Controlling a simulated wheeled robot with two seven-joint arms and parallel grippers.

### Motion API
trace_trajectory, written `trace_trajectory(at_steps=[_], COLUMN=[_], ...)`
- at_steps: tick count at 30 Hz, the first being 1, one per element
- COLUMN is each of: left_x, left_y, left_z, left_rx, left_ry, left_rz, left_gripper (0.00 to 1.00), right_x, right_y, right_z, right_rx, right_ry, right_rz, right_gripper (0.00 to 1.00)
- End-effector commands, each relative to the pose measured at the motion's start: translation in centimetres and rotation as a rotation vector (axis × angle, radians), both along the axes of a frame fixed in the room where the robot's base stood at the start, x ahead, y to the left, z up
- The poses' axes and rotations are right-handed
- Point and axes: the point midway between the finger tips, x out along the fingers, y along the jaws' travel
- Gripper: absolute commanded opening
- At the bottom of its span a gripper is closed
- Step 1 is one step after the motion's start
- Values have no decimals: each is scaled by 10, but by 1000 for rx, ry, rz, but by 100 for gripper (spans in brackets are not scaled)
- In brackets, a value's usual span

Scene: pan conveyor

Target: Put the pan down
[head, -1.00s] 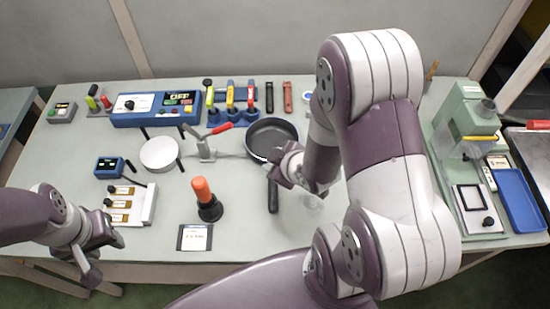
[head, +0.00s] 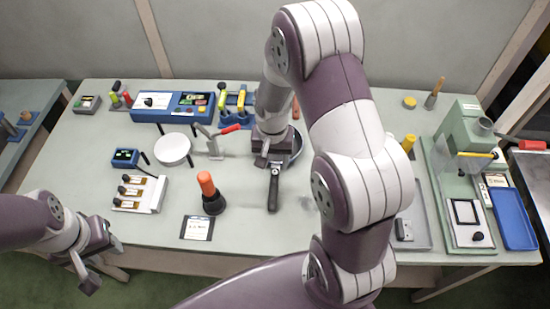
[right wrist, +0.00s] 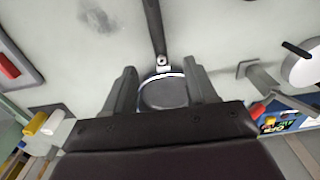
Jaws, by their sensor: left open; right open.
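The dark frying pan (head: 297,147) is on the grey-green workbench, mostly hidden behind my right gripper in the head view. Its black handle (head: 273,190) points toward the front edge. My right gripper (head: 264,160) is open over the pan. In the right wrist view the dark pan (right wrist: 164,94) lies between the two spread fingers, with its handle (right wrist: 155,25) running away toward the top. I see no finger closed on the pan or handle. My left gripper (head: 92,262) is open and empty beyond the bench's front left edge.
Left of the pan stand an orange-handled tool (head: 207,190), a toggle clamp (head: 214,143) and a white round plate (head: 172,150). A blue control box (head: 172,105) is behind. A green machine (head: 462,140) and a blue tray (head: 515,218) are at right. The bench around the handle is clear.

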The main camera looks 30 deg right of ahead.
Motion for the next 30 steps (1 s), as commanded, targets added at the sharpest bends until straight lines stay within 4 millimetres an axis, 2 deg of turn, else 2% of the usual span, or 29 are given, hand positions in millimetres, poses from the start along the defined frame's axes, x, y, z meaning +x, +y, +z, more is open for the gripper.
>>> trace_trajectory(at_steps=[3,6,11,15,18,26,30], left_x=[0,0,0,0,0,0,0], left_y=[0,0,0,0,0,0,0], left_z=[3,4,8,17,16,16,16], left_rx=[0,0,0,0,0,0,0], left_ry=[0,-1,-1,-1,-1,0,-1], left_rz=[0,0,0,0,0,0,0], left_gripper=[43,43,43,43,43,43,43], right_x=[-1,-1,-1,-2,-2,-1,-1], right_y=[0,0,-2,-8,-8,-8,-8], right_z=[-29,-48,-66,-91,-107,-113,-112], right_rx=[0,0,0,0,-1,-1,-1], right_ry=[4,2,2,2,0,-3,-3], right_rz=[0,1,1,1,3,3,3], right_gripper=[57,57,57,57,57,57,11])
